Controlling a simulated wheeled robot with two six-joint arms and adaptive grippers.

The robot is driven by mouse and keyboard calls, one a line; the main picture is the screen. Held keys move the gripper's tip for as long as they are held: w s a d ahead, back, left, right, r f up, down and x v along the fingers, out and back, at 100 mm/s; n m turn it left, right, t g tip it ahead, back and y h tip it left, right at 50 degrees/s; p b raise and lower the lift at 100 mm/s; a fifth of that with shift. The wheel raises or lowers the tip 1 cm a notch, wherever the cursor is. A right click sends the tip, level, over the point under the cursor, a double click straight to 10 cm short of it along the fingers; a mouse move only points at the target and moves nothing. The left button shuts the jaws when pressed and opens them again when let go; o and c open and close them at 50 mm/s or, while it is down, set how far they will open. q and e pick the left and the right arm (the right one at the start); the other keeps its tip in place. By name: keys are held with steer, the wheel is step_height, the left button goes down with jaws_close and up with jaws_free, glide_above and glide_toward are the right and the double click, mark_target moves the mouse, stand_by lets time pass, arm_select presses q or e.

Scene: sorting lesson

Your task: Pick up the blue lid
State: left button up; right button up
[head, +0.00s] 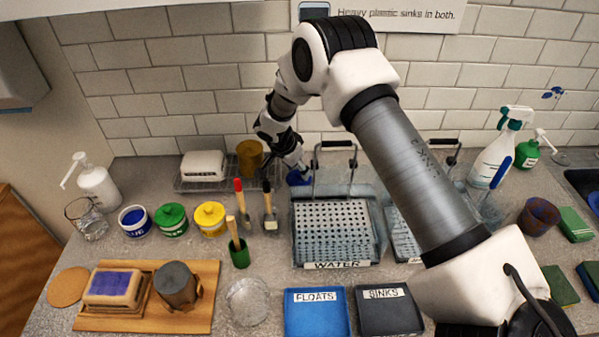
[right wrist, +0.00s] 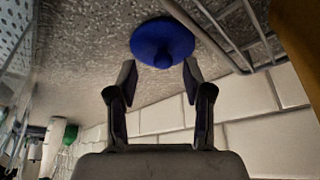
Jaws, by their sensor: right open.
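The blue lid (head: 297,179) lies on the counter near the back wall, just left of the water tub, and is partly hidden by my right gripper (head: 294,163) in the head view. In the right wrist view the lid (right wrist: 162,40) is a round blue disc with a knob in its middle. My right gripper (right wrist: 160,75) is open and empty. Its two fingers point at the lid, with the knob lying between their lines just ahead of the tips. My left gripper is not in view.
A wire rack (head: 222,187) with a white dish (head: 204,164) and a brown cup (head: 250,157) stands left of the lid. The water tub (head: 331,264) stands right of it. Brushes (head: 270,208) and a blue paint pot (head: 134,220) are nearer the front left.

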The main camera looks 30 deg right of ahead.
steer(key=shift+w+d+f, duration=0.2)
steer(key=shift+w+f, duration=0.05)
steer(key=shift+f, duration=0.35)
steer(key=shift+w+f, duration=0.15)
steer(key=shift+f, duration=0.25)
steer(key=shift+s+r, duration=0.15)
steer(key=shift+s, duration=0.05)
steer(key=c, duration=0.6)
steer(key=shift+c, duration=1.2)
